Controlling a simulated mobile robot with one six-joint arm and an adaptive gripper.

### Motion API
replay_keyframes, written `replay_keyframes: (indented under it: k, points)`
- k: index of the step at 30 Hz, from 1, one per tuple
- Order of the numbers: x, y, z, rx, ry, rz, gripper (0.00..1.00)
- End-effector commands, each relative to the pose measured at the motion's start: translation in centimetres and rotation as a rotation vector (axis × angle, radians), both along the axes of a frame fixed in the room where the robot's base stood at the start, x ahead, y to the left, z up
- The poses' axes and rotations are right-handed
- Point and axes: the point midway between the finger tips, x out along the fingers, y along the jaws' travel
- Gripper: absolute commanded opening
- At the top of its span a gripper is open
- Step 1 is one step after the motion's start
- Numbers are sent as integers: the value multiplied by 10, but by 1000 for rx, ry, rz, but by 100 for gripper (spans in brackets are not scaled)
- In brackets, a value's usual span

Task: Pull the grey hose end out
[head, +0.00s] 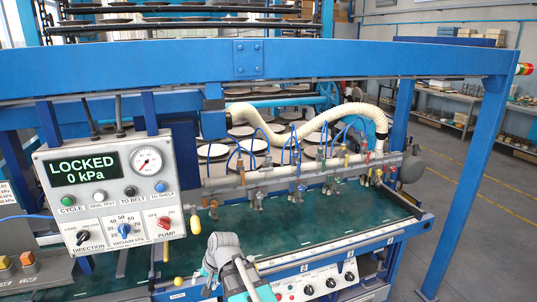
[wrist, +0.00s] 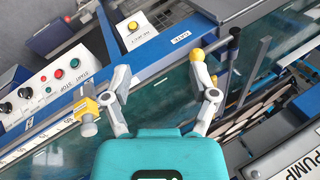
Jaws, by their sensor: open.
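A pale ribbed hose (head: 352,112) arches over the green belt in the head view. Its right end has a dark cuff (head: 381,137) and comes down by the pipe manifold. Its left end meets the machine near the blue frame. I cannot tell for sure which end is the grey one. My gripper (head: 226,254) is low at the front edge of the machine, well apart from the hose. In the wrist view my gripper (wrist: 160,80) is open, with nothing between its fingers. The hose does not show there.
A control panel (head: 108,190) reads LOCKED, 0 kPa. A blue beam (head: 330,68) crosses above the hose, with a blue post (head: 465,190) at right. Valves and thin blue tubes line the manifold (head: 300,175). A yellow knob (wrist: 196,55) lies near my right finger.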

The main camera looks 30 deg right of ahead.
Motion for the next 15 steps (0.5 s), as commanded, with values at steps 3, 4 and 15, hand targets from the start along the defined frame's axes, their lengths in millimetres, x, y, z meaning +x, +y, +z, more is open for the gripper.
replay_keyframes:
  k: [3, 4, 15]
  points:
    - [36, -23, 24, 160, -55, -213, 75]
    - [43, -29, 30, 204, -67, -265, 75]
    - [124, -140, 115, 796, -183, -908, 75]
